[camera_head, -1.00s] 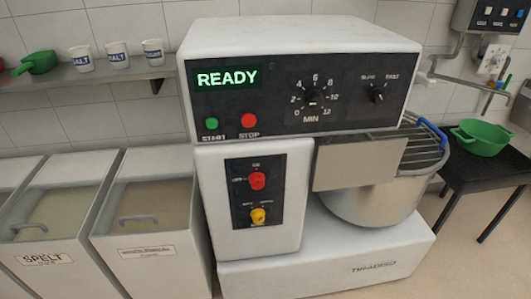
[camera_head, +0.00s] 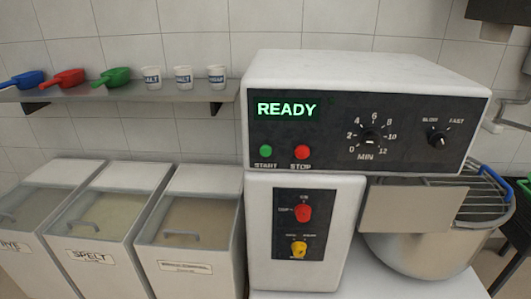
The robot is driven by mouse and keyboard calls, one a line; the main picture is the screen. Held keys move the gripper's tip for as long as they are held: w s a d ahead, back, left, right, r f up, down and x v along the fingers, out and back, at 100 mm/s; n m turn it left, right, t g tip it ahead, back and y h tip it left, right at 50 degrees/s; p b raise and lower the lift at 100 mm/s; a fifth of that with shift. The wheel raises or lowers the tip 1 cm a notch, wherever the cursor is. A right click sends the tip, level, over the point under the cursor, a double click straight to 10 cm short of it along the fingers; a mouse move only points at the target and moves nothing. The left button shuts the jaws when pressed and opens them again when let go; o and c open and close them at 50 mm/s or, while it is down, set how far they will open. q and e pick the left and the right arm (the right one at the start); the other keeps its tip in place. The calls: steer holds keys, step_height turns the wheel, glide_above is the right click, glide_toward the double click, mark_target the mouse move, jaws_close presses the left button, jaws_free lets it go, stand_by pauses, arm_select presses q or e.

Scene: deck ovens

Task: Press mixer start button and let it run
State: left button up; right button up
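The mixer (camera_head: 365,65) stands right of centre with a white housing and a black control panel. Its display (camera_head: 287,109) reads READY in green letters. The green START button (camera_head: 265,151) is at the panel's lower left, with the red STOP button (camera_head: 302,152) just right of it. A minute dial (camera_head: 370,138) and a SLOW/FAST knob (camera_head: 437,137) are further right. The steel bowl (camera_head: 420,250) sits under the head at the right, with a wire guard (camera_head: 482,197) over it. Neither of my grippers is in view.
Lidded flour bins (camera_head: 95,220) stand left of the mixer. A wall shelf (camera_head: 120,93) above them holds blue, red and green scoops and several white cups (camera_head: 183,77). A dark table edge (camera_head: 523,187) shows at the far right.

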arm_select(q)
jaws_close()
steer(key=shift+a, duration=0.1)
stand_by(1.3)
